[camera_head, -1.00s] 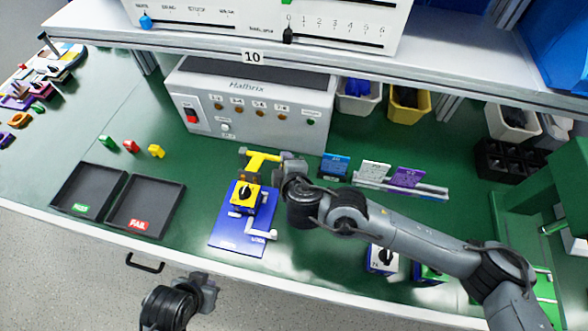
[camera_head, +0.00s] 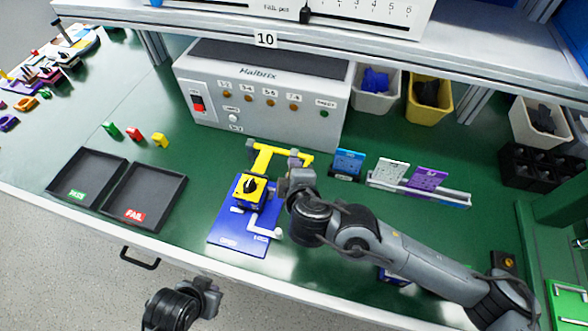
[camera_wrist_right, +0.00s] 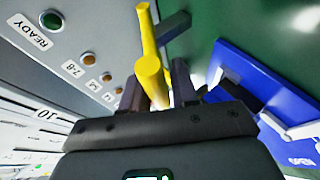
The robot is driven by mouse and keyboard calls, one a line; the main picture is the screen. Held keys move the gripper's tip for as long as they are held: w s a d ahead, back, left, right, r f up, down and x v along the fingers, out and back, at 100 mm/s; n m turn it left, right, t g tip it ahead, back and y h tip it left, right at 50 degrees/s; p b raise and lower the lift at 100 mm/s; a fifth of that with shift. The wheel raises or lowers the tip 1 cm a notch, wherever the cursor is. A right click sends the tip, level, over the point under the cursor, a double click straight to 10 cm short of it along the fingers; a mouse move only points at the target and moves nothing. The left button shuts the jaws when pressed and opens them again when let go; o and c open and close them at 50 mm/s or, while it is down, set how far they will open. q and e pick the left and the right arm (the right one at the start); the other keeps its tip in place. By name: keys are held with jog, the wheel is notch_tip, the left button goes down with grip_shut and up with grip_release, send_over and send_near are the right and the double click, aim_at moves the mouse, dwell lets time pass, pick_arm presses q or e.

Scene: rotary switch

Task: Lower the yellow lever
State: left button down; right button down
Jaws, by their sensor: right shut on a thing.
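The yellow lever (camera_head: 272,153) shows in the head view behind the blue fixture, as a bar with a branch at its left end. In the right wrist view the yellow lever (camera_wrist_right: 148,68) passes between the two dark fingers. My right gripper (camera_head: 298,160) is shut on the bar near its right end; the wrist partly hides the contact. The blue fixture (camera_head: 228,230) carries a yellow block with a black knob (camera_head: 251,187) and a white crank handle (camera_head: 262,229). My left gripper (camera_head: 208,294) hangs in front of the bench, away from the fixture; its finger opening is unclear.
The grey Halbrix box (camera_head: 255,105) stands behind the lever. Blue, white and purple cards (camera_head: 427,179) stand to the right. Two black trays (camera_head: 145,203) lie at left, with small coloured pieces behind them. A shelf (camera_head: 350,50) overhangs the back.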

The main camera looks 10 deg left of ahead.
dwell(0.3)
jog(key=c, duration=1)
grip_release()
jog(key=shift+o, duration=0.2)
jog(key=p+v, duration=0.2)
jog(key=v, duration=0.8)
jog(key=shift+s+r+p, duration=0.2)
jog(key=shift+s+p, duration=0.15)
jog(key=shift+s, duration=0.05)
